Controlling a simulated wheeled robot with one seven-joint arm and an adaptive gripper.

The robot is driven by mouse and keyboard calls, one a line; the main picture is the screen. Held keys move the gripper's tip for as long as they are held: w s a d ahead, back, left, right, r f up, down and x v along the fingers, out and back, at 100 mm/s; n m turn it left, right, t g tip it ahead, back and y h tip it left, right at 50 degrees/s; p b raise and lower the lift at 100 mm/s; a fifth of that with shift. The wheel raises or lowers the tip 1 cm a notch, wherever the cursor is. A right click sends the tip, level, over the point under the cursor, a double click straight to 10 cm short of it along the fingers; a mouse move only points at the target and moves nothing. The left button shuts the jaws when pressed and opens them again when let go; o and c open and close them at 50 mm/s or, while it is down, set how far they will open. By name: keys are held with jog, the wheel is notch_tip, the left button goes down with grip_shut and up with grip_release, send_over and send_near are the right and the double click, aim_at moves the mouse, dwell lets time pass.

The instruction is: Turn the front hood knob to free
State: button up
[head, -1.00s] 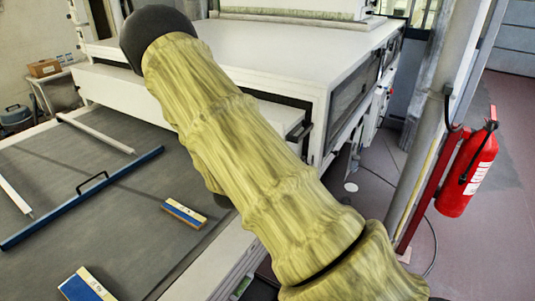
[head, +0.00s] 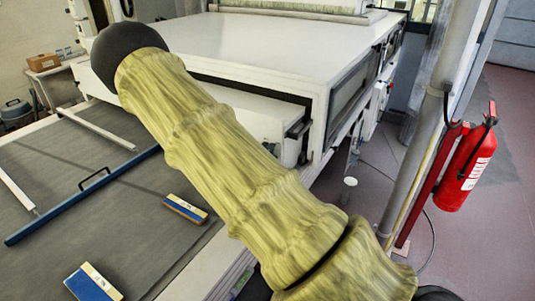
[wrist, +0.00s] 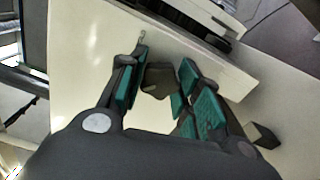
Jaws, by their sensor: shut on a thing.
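In the wrist view a dark grey knob (wrist: 157,82) stands out from a pale panel (wrist: 78,75). My gripper (wrist: 162,77), with teal-padded fingers, is closed around this knob, one finger on its left and the other on its right. The knob's marks and pointer cannot be read. In the head view my arm crosses the picture, and my gripper and the held knob cannot be seen there. The white hood (head: 270,45) of the machine lies beyond my arm.
A second dark block (wrist: 263,136) sits right of my fingers. Blue-and-white blocks (head: 185,208) and a blue bar (head: 50,217) lie on the grey bed (head: 115,215). A red extinguisher (head: 466,165) hangs on the right, beside a grey post (head: 432,120).

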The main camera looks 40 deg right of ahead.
jog(key=o, duration=1)
jog(key=v, duration=1.2)
